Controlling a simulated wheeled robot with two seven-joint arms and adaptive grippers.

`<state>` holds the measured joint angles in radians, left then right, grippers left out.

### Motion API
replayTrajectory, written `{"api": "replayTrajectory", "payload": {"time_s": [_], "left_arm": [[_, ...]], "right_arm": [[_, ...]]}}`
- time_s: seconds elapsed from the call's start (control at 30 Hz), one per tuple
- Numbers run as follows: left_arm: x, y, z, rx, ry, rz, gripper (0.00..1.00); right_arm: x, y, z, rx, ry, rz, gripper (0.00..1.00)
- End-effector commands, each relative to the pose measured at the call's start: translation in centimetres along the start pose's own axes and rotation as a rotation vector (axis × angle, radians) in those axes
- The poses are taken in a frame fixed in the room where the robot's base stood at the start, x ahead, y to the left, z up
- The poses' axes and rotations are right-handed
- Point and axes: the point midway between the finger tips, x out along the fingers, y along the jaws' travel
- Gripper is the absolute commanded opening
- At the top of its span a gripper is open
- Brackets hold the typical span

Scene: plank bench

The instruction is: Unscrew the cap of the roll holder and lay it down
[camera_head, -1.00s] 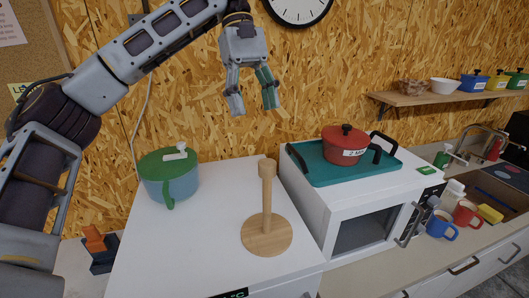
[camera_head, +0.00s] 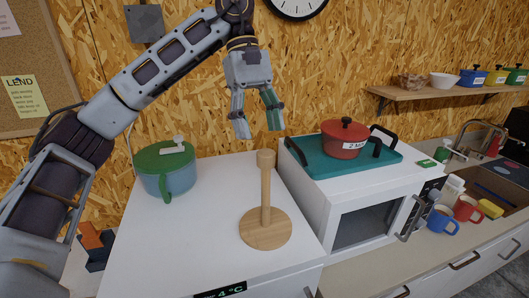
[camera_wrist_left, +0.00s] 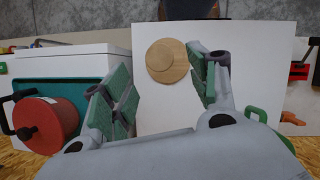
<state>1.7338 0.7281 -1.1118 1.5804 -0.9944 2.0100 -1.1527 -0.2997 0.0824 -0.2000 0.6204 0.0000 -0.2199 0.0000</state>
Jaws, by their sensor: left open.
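The roll holder (camera_head: 266,228) is a pale wooden upright post on a round wooden base, standing on a white top. Its cap (camera_head: 266,158) is the slightly wider wooden piece on top of the post. My left gripper (camera_head: 258,128) points down above the cap, fingers apart and empty, with a gap between fingertips and cap. In the left wrist view the roll holder (camera_wrist_left: 184,66) is seen nearly end-on, between the open green-padded fingers. My right gripper is not in view.
A blue-grey pot with a green lid (camera_head: 166,172) stands left on the white top. To the right, a red pot (camera_head: 344,139) sits on a teal tray (camera_head: 318,165) on the white microwave (camera_head: 330,200). The white top around the holder's base is clear.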

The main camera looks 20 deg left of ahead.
Motion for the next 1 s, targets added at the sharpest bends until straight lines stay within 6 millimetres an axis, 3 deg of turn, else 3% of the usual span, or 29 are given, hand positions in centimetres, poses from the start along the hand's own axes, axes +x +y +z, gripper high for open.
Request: {"api": "replayTrajectory", "payload": {"time_s": [0.6, 1.0], "left_arm": [[4.3, 0.0, 0.0, 0.002, -0.001, -0.002, 0.59], [5.8, 0.0, 0.0, 0.001, 0.000, 0.000, 0.59]], "right_arm": [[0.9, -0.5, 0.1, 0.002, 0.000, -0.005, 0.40], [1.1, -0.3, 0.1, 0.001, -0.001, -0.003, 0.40]]}}
